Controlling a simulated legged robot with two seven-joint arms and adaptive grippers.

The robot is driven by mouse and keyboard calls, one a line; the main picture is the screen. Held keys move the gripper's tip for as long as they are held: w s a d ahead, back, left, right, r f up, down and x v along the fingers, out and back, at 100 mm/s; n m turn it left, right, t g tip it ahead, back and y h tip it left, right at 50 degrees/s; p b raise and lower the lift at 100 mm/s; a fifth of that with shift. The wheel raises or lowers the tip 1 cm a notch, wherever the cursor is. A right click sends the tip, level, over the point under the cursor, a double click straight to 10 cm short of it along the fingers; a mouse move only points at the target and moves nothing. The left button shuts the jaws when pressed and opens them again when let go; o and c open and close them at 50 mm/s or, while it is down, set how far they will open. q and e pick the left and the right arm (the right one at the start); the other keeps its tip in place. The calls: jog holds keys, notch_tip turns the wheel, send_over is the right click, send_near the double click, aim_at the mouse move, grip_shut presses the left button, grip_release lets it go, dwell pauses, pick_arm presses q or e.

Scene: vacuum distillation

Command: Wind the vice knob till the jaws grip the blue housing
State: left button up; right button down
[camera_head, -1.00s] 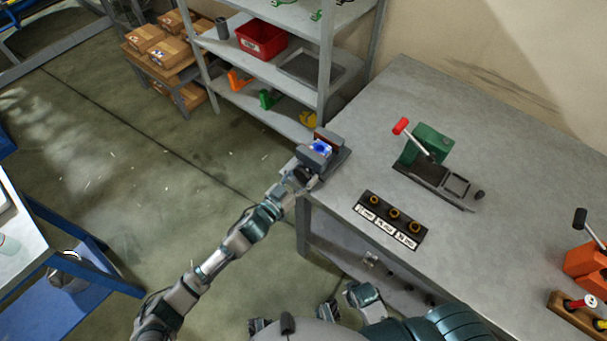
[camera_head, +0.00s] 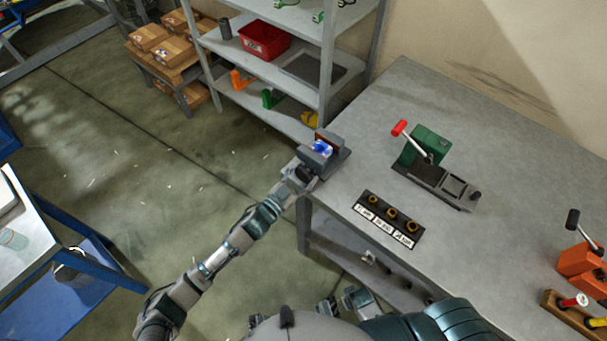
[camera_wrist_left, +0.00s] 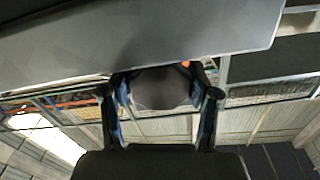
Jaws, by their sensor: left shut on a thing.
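The vice (camera_head: 328,157) stands at the left corner of the grey bench, with a blue housing (camera_head: 322,147) between its jaws. Whether both jaws touch the housing is too small to tell. My left gripper (camera_head: 300,174) reaches in from the left to the near side of the vice. In the left wrist view, my left gripper (camera_wrist_left: 162,100) has its two fingers on either side of a dark rounded knob (camera_wrist_left: 162,88) and is shut on it. The knob is hidden by the gripper in the head view.
On the bench (camera_head: 480,120) are a green press with a red-tipped lever (camera_head: 425,148), a black strip with brass rings (camera_head: 390,213) and an orange tool (camera_head: 582,262). A grey shelf (camera_head: 270,70) stands behind the vice. A blue-framed table (camera_head: 60,250) is at left.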

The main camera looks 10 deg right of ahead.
pick_arm(q)
jog(key=shift+f, duration=0.35)
dwell(0.3)
jog(key=o, duration=0.9)
jog(key=shift+c, duration=0.2)
jog(key=shift+r, duration=0.15)
jog(key=v, duration=1.2)
